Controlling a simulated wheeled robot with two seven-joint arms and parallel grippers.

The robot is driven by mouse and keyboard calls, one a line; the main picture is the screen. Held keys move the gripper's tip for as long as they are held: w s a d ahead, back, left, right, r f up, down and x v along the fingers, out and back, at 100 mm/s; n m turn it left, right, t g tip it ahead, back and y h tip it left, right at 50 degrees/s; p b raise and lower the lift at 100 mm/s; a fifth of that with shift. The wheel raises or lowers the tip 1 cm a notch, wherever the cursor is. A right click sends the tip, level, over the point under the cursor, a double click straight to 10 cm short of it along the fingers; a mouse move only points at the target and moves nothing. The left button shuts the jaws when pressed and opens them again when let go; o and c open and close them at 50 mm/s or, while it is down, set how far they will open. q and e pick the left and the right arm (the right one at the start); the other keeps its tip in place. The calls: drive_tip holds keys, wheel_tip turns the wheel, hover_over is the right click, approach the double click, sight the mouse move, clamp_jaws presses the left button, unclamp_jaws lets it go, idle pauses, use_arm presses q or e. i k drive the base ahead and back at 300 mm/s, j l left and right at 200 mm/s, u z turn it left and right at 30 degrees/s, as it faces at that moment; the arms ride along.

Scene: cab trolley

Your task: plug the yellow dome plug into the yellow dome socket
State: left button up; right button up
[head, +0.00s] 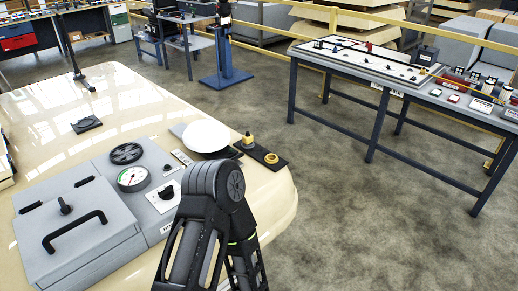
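A small yellow piece with a rounded, upright shape (248,140), which looks like the yellow dome plug, stands at the back edge of a black plate on the cream panel. A yellow ring (271,158), which looks like the yellow dome socket, sits on the same black plate (280,165), a little to the right and nearer. The two are apart. One of my black arms rises from the bottom middle, in front of the panel. No gripper fingers show, so both grippers are out of view.
A white dome (205,135) stands just left of the plate. A grey box with a black handle (75,230), a gauge (132,179) and a black round vent (126,154) fill the panel's left. A table with parts (380,70) stands at right across open floor.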

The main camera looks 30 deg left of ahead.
sight(248, 138)
drive_tip(key=i+l+u, duration=0.15)
drive_tip(key=i+u, duration=0.15)
drive_tip(key=u, duration=0.2)
drive_tip(key=i+l+u, duration=0.2)
drive_tip(key=u, duration=0.25)
drive_tip(key=i+l, duration=0.2)
drive_tip(key=i+l+u, duration=0.1)
drive_tip(key=l, duration=0.35)
drive_tip(key=i+l, duration=0.25)
drive_tip(key=i+l+u, duration=0.1)
drive_tip(key=l, duration=0.3)
drive_tip(key=i+l, duration=0.2)
drive_tip(key=l, duration=0.15)
drive_tip(key=i+u, duration=0.05)
